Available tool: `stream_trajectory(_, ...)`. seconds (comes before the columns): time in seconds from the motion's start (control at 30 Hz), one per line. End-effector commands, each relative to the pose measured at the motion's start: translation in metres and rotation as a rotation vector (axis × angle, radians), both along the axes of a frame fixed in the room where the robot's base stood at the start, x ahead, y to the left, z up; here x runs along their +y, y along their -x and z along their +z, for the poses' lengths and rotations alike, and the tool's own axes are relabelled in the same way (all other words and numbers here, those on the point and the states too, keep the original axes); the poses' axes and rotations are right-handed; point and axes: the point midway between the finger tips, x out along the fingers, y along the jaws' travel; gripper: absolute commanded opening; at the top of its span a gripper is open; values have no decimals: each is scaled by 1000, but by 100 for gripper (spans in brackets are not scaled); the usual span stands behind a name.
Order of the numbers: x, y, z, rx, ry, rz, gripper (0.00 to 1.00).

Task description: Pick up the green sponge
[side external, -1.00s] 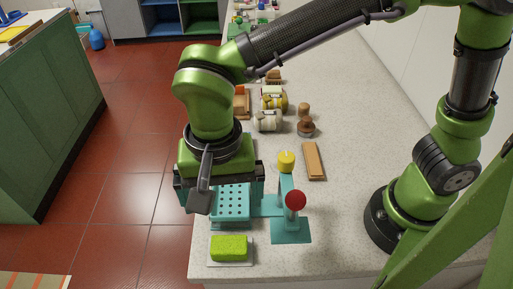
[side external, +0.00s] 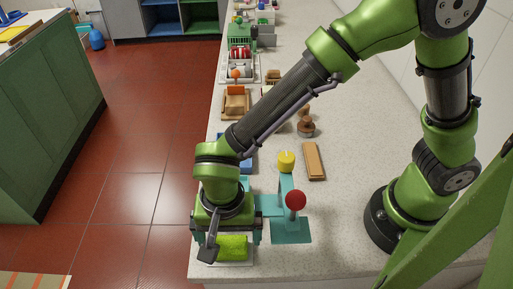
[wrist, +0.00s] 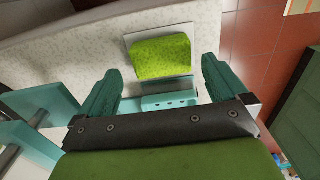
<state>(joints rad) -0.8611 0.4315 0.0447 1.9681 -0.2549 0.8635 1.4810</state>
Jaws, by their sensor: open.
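The green sponge (side external: 232,247) lies on a flat white tray (side external: 238,264) near the front end of the counter. It also shows in the wrist view (wrist: 160,57), whole and unobstructed. My gripper (side external: 229,236) is open and empty, close above the sponge and slightly behind it in the side view. In the wrist view the two dark green fingers (wrist: 160,78) stand wide apart, with the sponge just beyond the tips, roughly between their lines. No contact with the sponge is visible.
A teal stand with a red ball (side external: 295,200) and a yellow knob (side external: 286,161) is close to the right of my gripper. A teal perforated block (wrist: 170,102) lies behind the sponge. A wooden block (side external: 314,161) lies farther back. The counter right of the stand is clear.

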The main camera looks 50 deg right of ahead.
Motion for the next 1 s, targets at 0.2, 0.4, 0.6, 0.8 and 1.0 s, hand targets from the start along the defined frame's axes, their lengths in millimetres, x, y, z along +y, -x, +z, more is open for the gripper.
stream_trajectory(0.2,3,0,-33,4,4,0,100)
stream_trajectory(0.4,3,0,-40,1,0,0,100)
stream_trajectory(0.6,3,0,-39,1,0,0,89)
stream_trajectory(0.8,3,0,-39,1,1,0,59)
stream_trajectory(1.0,3,0,-39,1,1,0,49)
